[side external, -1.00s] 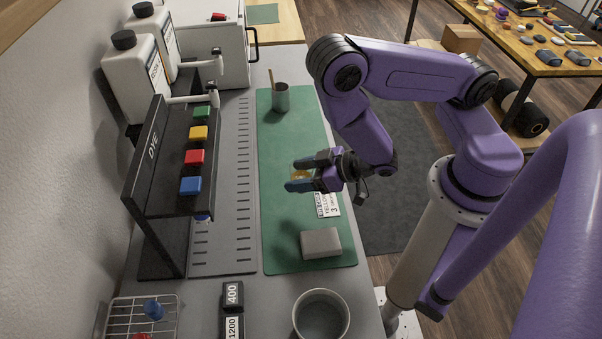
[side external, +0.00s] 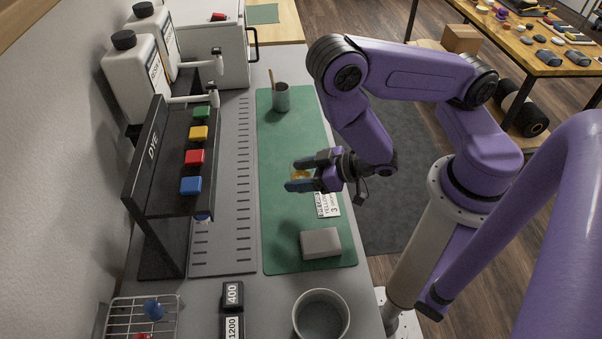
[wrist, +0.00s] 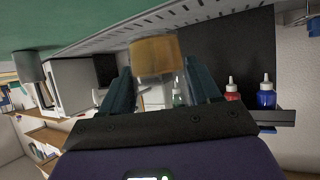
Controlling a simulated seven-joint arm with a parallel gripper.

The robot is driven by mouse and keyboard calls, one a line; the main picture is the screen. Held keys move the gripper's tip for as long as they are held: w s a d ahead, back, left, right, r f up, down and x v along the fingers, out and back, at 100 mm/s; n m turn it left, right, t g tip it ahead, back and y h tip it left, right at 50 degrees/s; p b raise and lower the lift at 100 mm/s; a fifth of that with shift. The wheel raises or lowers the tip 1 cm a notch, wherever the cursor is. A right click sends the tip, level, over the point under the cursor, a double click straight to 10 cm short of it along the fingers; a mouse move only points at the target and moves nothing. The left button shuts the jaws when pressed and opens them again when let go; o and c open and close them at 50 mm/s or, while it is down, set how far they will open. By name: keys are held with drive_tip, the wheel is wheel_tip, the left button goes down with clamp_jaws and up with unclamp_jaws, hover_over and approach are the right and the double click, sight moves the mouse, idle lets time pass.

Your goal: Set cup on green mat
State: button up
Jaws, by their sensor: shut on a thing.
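My gripper (side external: 314,178) is shut on a small clear cup with yellow-orange contents (side external: 299,174). In the wrist view, the cup (wrist: 156,58) sits between the two fingers of my gripper (wrist: 160,80), and its amber part shows plainly. In the side view the fingers hide most of the cup. The green mat (side external: 280,222) lies lengthwise on the bench, and the cup is over its middle in the side view. The cup appears held above the mat, but the exact gap is hard to tell.
A grey-green beaker with a stick (side external: 281,98) stands at the mat's far end. A grey block (side external: 321,242) and a printed card (side external: 328,205) lie on the near part. A round bowl (side external: 321,316) sits in front.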

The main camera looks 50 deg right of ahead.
idle(0.5)
drive_tip(key=w+d+m+t+h, duration=0.1)
drive_tip(key=w+d+m+h, duration=0.35)
drive_tip(key=w+d, duration=1.25)
drive_tip(key=shift+s+d+f, duration=0.1)
drive_tip(key=shift+s+f, duration=0.05)
drive_tip(key=shift+f, duration=1)
drive_tip(key=shift+s+d+f, duration=0.1)
drive_tip(key=shift+d+f, duration=0.05)
drive_tip(key=shift+f, duration=1.05)
drive_tip(key=shift+s+d+f, duration=0.1)
drive_tip(key=shift+s+f, duration=0.05)
drive_tip(key=shift+f, duration=1)
drive_tip(key=shift+f, duration=0.1)
drive_tip(key=o, duration=1.2)
drive_tip(key=shift+c, duration=0.2)
